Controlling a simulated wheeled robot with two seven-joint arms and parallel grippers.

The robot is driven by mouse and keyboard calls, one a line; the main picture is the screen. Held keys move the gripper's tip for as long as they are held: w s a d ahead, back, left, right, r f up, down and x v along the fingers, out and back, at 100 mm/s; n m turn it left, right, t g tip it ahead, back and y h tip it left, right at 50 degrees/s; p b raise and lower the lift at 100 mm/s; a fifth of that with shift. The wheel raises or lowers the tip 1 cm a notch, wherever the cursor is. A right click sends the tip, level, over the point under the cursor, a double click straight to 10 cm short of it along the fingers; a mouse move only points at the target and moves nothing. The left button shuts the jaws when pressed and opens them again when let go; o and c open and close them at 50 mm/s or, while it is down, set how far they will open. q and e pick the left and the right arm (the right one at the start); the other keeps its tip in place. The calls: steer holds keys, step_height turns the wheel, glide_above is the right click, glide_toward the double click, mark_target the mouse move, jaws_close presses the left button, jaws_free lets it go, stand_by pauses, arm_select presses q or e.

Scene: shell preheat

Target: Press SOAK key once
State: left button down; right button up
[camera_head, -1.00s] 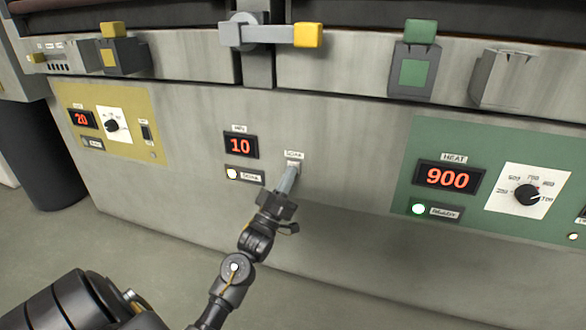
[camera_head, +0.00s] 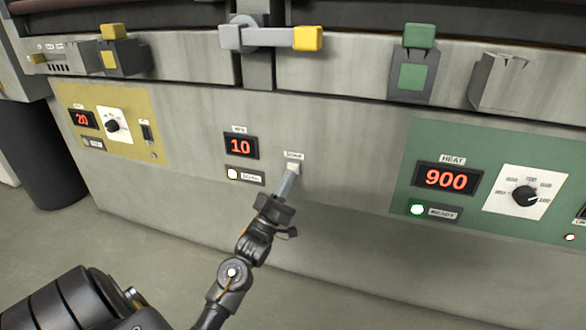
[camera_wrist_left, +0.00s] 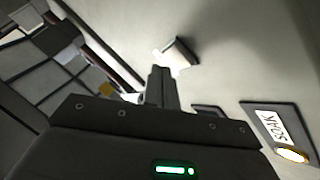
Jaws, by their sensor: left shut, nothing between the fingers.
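The SOAK key (camera_head: 293,167) is a small pale key on the grey panel, under a small label in the head view. My left gripper (camera_head: 287,181) is shut and empty, its fingertips just below and in front of the key. In the left wrist view the pale key (camera_wrist_left: 178,52) stands out from the panel just beyond the shut fingertips (camera_wrist_left: 160,72); I cannot tell whether they touch it. A white lamp (camera_head: 232,174) beside a SOAK plate is lit left of the key; it also glows in the left wrist view (camera_wrist_left: 291,155). My right gripper does not show.
A display (camera_head: 240,146) reading 10 is left of the key. The green HEAT panel (camera_head: 398,185) at right has a 900 display (camera_head: 446,179), a dial and a lit green lamp. A yellow panel (camera_head: 152,125) with a 20 display is at left. A yellow-ended latch (camera_head: 307,38) is above.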

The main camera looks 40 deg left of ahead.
arm_select(q)
steer(key=shift+s+d+p, duration=0.3)
steer(key=shift+s+p, duration=0.1)
steer(key=shift+s, duration=0.4)
steer(key=shift+s+d+p, duration=0.25)
steer(key=shift+s+p, duration=0.2)
steer(key=shift+s, duration=0.3)
steer(key=shift+s+d+p, duration=0.3)
steer(key=shift+s+p, duration=0.1)
steer(key=shift+s, duration=0.4)
